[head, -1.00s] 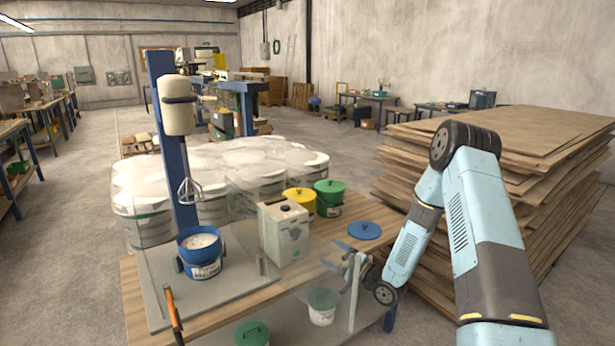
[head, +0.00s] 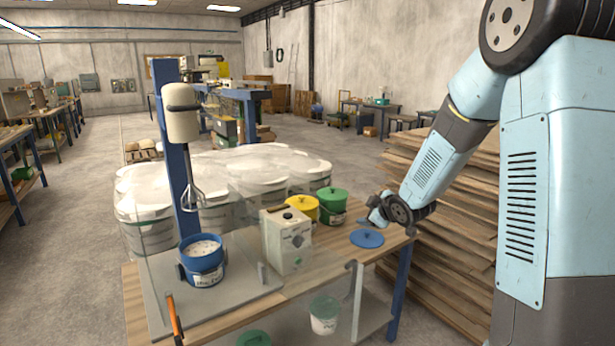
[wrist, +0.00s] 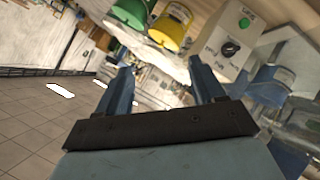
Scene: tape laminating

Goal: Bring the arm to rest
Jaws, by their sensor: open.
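My arm (head: 440,160) reaches in from the right of the head view, bent, with its forearm sloping down to the left. My gripper (head: 368,215) is by the right end of the workbench, above or beside a blue lid (head: 367,238); its fingers are small and partly hidden by the wrist. In the wrist view the two blue fingers (wrist: 160,85) stand wide apart with nothing between them.
The wooden workbench (head: 128,290) carries a mixer on a blue post (head: 166,130), a blue bucket (head: 203,262), the white box (head: 288,240) and green (head: 332,205) and yellow (head: 302,208) buckets. Stacked boards (head: 455,230) stand to the right. White-topped drums (head: 150,190) stand behind.

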